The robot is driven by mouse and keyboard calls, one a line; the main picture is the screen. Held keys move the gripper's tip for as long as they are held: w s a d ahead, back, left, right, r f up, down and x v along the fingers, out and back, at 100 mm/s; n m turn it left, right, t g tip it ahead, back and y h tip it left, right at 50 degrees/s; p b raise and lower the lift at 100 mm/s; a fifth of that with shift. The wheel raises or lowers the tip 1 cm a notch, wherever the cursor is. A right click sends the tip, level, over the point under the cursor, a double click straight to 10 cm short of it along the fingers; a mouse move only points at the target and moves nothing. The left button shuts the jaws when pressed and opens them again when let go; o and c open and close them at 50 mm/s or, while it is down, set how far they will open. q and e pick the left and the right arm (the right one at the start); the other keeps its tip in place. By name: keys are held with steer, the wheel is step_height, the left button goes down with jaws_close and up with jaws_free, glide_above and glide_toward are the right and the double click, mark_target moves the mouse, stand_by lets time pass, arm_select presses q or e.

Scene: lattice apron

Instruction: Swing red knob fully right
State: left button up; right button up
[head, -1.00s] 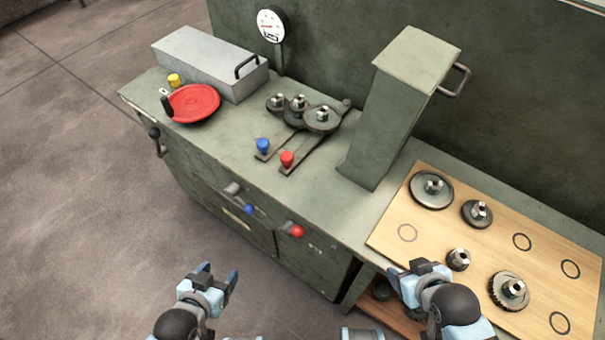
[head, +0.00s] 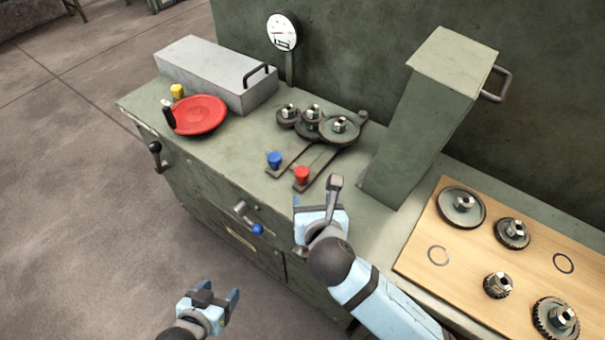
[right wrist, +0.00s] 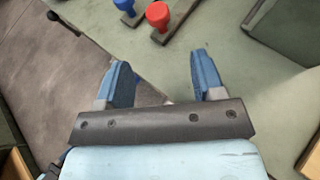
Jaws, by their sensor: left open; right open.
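A red knob (head: 302,174) stands on the end of a flat lever on the green worktop; it also shows at the top of the right wrist view (right wrist: 158,14). A blue knob (head: 274,159) on a like lever is just left of it. My right gripper (head: 317,196) is open and empty over the worktop's front edge, in front of the red knob and apart from it. The front-panel lever with a red ball is hidden behind it. My left gripper (head: 218,294) is open and empty, low in front of the cabinet.
Gears (head: 340,129) sit behind the levers. A tall green column (head: 421,125) stands right of them. A wooden board (head: 411,262) with gears is at the right, a red dish (head: 200,113) and grey box (head: 215,73) at the left. A blue-ended lever (head: 257,229) sticks out of the front.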

mark_target(303, 173)
steer(key=shift+n, duration=0.4)
steer(key=x, duration=0.4)
steer(key=b+x, duration=0.1)
steer(key=x, duration=0.8)
steer(key=shift+a+r+b, duration=0.15)
steer(key=shift+a+b, duration=0.1)
steer(key=shift+b, duration=0.1)
steer(key=shift+w, duration=0.5)
